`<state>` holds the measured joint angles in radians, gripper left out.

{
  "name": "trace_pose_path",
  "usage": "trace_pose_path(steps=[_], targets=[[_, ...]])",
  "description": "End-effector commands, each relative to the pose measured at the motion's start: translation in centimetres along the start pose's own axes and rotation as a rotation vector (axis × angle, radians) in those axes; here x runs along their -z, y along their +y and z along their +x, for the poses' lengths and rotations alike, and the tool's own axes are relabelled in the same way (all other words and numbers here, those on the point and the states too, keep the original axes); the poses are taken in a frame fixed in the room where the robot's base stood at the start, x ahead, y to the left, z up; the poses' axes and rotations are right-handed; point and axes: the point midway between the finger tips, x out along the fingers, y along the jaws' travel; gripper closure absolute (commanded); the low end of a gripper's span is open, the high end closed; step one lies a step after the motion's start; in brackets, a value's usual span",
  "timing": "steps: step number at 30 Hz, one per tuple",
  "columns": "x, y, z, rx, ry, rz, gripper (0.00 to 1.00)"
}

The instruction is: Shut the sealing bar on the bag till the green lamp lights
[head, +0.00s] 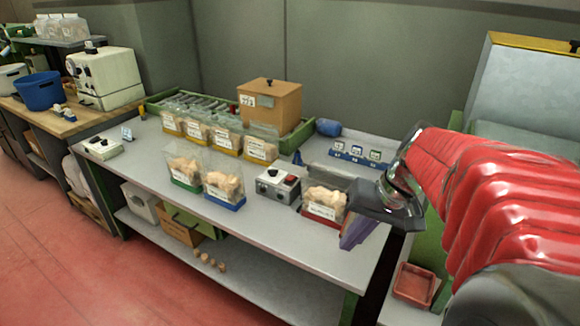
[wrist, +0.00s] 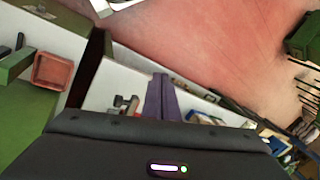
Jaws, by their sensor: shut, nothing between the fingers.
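A clear bag of corks (head: 325,203) with a red-edged base and white label stands near the table's front edge. Behind it is a grey unit (head: 343,178), partly hidden by my gripper, perhaps the sealer; I cannot make out the bar or its position. A grey control box (head: 279,185) with a dark knob and a red button is left of the bag; no lit green lamp is clear there. My gripper (head: 350,240), with purple fingers, is shut and empty, pointing down just right of the bag. The fingers also show together in the wrist view (wrist: 160,82).
Two more cork bags (head: 185,168) (head: 224,187) stand left on the table (head: 270,222), with several bags behind them. A wooden box (head: 270,103) sits in a green-edged tray at the back. A red tray (head: 414,284) is low at right.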

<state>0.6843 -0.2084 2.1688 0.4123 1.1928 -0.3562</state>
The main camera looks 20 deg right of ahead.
Motion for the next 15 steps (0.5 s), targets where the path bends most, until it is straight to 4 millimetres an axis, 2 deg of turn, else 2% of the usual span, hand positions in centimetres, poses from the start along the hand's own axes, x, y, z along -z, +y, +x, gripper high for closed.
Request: trace_pose_path(steps=[1, 6, 15], targets=[[0.7, 1.3, -0.1, 0.025, -0.005, 0.038, 1.00], [2.8, 5.1, -0.9, 0.118, -0.003, 0.133, 1.00], [5.6, 13.3, -2.7, 0.300, 0.055, 0.283, 1.00]])
